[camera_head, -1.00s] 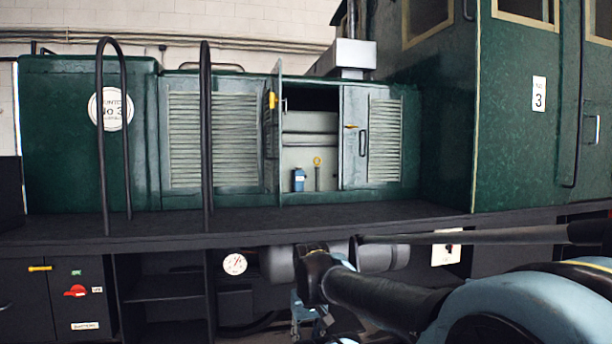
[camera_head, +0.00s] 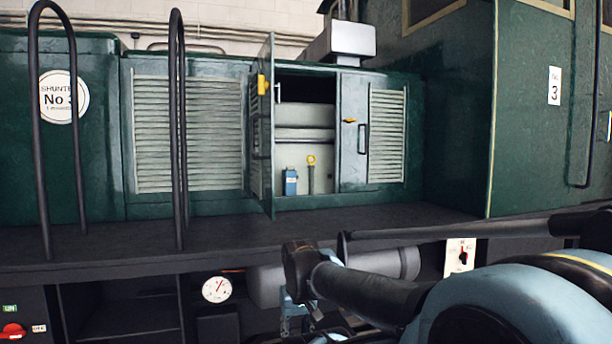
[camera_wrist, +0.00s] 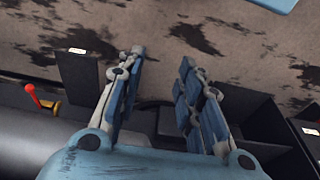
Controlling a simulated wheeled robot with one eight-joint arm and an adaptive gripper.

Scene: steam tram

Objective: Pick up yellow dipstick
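The yellow dipstick (camera_head: 311,160) has a yellow ring handle on a thin grey stem. It stands upright inside the open engine compartment (camera_head: 305,134), right of a blue canister (camera_head: 290,181). My gripper (camera_head: 300,318) hangs low in front of the vehicle, below the walkway and well apart from the dipstick. In the wrist view my gripper (camera_wrist: 160,75) has its two fingers spread wide with nothing between them. The dipstick does not show in the wrist view.
An open door (camera_head: 266,125) sticks out left of the compartment. Black handrails (camera_head: 178,130) rise farther left. The walkway (camera_head: 220,232) juts out below the compartment, with a grey cylinder tank (camera_head: 385,265) under it. The stained floor (camera_wrist: 215,40) shows in the wrist view.

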